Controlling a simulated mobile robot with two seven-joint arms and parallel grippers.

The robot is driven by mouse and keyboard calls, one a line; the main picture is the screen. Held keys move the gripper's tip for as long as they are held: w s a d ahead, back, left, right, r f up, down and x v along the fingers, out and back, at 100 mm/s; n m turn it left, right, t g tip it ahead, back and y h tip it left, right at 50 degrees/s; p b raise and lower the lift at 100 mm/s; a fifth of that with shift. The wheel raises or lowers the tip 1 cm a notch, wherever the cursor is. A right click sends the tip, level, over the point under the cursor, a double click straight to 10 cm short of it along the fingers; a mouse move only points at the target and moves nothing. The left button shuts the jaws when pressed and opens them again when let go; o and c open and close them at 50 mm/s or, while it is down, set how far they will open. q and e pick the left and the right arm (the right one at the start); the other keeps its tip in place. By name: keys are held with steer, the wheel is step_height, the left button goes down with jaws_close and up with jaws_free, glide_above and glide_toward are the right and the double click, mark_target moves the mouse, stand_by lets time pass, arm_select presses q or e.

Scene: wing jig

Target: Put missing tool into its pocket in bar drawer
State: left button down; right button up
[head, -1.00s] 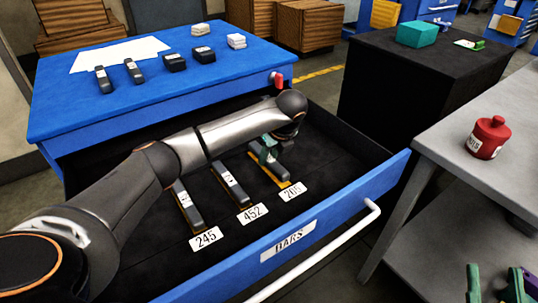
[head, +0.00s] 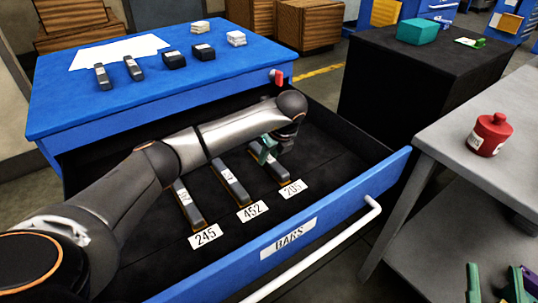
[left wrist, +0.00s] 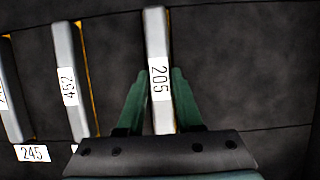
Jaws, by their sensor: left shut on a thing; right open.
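My left gripper (head: 268,150) is shut on the grey bar marked 205 (head: 279,172), at the right of the row in the open blue drawer (head: 330,221). In the left wrist view its green fingers flank the bar (left wrist: 156,38). The bar lies in line with its yellow-edged pocket, behind the 205 label (head: 293,188). Only a thin yellow edge shows, and I cannot tell whether the bar is fully down. The far end is hidden by my arm. My right gripper (head: 495,287) is open at the bottom right, partly cut off.
Bars 452 (head: 236,188) and 245 (head: 190,211) lie in the drawer to the left. The blue cabinet top (head: 110,115) holds several tools and a paper sheet. A grey bench (head: 445,130) with a red canister (head: 489,136) stands right. The drawer floor right of bar 205 is clear.

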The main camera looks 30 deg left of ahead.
arm_select(q)
steer(key=shift+r, duration=0.1)
steer(key=shift+c, duration=2.4)
jaws_free()
